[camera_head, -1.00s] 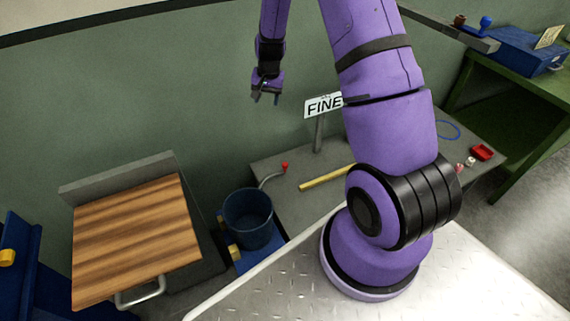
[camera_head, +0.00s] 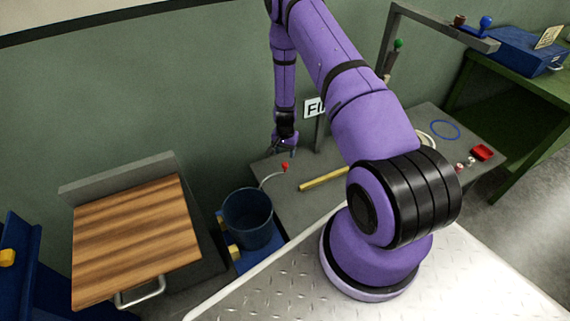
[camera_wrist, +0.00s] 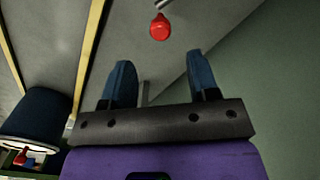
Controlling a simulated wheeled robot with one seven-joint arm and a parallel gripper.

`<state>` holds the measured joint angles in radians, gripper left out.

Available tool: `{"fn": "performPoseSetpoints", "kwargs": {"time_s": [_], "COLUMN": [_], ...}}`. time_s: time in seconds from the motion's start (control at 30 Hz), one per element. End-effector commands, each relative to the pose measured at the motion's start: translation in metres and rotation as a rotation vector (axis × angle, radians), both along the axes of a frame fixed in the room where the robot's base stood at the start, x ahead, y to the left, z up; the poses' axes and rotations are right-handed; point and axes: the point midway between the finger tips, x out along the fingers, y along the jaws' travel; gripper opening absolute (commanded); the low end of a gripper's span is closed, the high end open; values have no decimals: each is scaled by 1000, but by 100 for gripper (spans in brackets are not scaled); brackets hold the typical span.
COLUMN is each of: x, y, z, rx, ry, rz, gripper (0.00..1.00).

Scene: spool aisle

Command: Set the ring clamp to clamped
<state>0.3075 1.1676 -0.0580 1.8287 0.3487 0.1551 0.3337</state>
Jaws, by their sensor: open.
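A thin grey lever (camera_head: 269,179) with a red knob (camera_head: 285,166) curves up beside the dark blue drum (camera_head: 248,217); it looks like the clamp's handle, but I cannot make out the ring itself. My gripper (camera_head: 285,152) points down just above the red knob. In the wrist view, my gripper (camera_wrist: 162,72) has its two blue fingers spread with nothing between them. The red knob (camera_wrist: 160,28) shows ahead of the fingertips, roughly centred between them and apart from them. The drum (camera_wrist: 38,113) is at the left there.
A wood-topped board (camera_head: 135,240) is at left. The green wall is close behind my gripper.

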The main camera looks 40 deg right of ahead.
Motion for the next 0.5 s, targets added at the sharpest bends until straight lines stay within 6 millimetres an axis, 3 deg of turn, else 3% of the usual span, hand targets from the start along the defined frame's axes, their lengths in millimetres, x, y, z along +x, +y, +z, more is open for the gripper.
{"fn": "performPoseSetpoints", "kwargs": {"time_s": [0.23, 0.5], "x": [-1, 0], "y": [0, 0], "z": [-45, -73], "rx": [1, 1], "ry": [2, 1], "rz": [0, 0], "gripper": [55, 55]}}
